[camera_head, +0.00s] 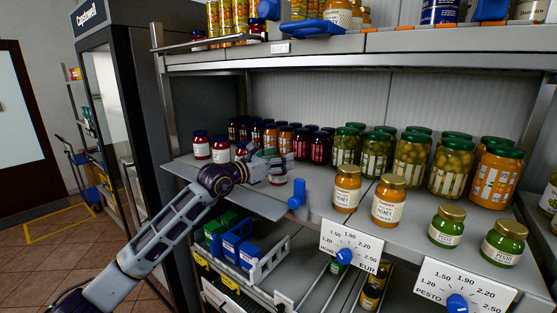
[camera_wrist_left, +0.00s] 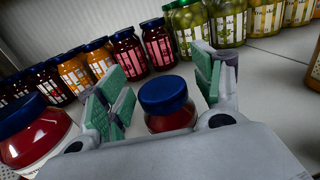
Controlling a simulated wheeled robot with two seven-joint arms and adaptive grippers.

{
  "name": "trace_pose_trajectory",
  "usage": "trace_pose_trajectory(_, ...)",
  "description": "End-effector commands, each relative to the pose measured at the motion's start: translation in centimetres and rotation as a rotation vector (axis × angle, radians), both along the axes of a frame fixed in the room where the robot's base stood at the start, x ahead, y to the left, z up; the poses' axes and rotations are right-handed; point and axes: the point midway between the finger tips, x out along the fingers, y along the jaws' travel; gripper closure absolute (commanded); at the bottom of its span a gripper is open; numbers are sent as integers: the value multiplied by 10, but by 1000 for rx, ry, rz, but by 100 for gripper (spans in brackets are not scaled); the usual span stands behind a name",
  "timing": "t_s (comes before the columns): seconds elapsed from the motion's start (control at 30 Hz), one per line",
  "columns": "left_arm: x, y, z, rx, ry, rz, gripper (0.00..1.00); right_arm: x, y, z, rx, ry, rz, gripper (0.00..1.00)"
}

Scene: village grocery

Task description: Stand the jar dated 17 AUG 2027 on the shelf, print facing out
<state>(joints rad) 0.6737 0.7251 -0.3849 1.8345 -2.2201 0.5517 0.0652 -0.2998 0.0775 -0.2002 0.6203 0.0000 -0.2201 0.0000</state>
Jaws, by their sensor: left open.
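A red jar with a blue lid (camera_wrist_left: 166,103) stands upright on the shelf (camera_head: 312,180), between the spread fingers of my left gripper (camera_wrist_left: 163,88). In the head view my left gripper (camera_head: 272,160) reaches over the shelf from the left, and the jar (camera_head: 278,178) shows partly under it with a pale label. The gripper is open and has no grip on the jar. The date print is not legible, so I cannot tell whether this is the 17 AUG 2027 jar. My right gripper is not in view.
Similar red jars (camera_head: 201,147) stand to the left, one close beside the gripper in the wrist view (camera_wrist_left: 32,135). Dark and orange jars (camera_head: 287,136) and green olive jars (camera_head: 376,152) stand behind. Honey jars (camera_head: 347,190) and pesto jars (camera_head: 447,228) stand to the right. A blue clip (camera_head: 297,194) is on the front edge.

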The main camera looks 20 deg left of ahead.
Motion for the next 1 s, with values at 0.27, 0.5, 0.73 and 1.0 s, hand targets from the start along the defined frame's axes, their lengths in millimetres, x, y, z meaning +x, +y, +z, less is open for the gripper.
trace_pose_trajectory(0.27, -24, 13, -3, 2, 0, 0, 33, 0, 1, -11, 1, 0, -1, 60)
trace_pose_trajectory(0.5, -48, 27, -3, 2, 0, 1, 33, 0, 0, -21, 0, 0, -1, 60)
trace_pose_trajectory(0.73, -69, 39, -3, 2, -1, 1, 33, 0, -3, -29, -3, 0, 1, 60)
trace_pose_trajectory(1.0, -90, 52, -3, 0, 1, 1, 33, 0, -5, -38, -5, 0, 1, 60)
